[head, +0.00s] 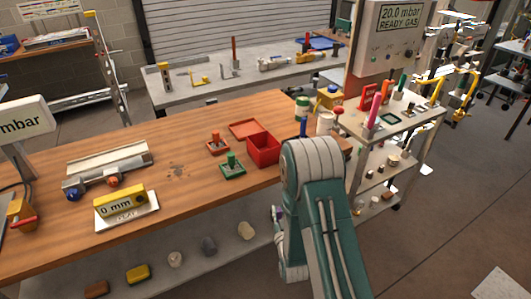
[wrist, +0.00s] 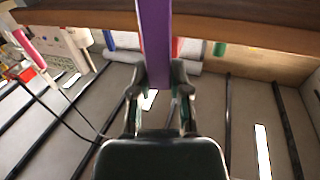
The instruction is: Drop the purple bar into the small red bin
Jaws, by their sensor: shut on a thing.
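The purple bar (wrist: 155,42) stands out long and straight from between my fingers in the wrist view. It runs up past the top of that picture. My gripper (wrist: 160,78) is shut on its lower end. In the head view my arm hides most of the gripper, which is low beside the bench's front edge. The small red bin (head: 263,150) stands on the wooden bench near its front right edge, open at the top. A flat red piece like a lid (head: 244,129) lies just behind it. The bar is outside the bin.
A green-based piece (head: 232,165) and a red-based piece (head: 217,144) sit left of the bin. Bottles and cups (head: 325,122) stand to its right. The wooden bench (head: 185,205) has a lower shelf with several small blocks. A tool cart (head: 385,125) stands at right.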

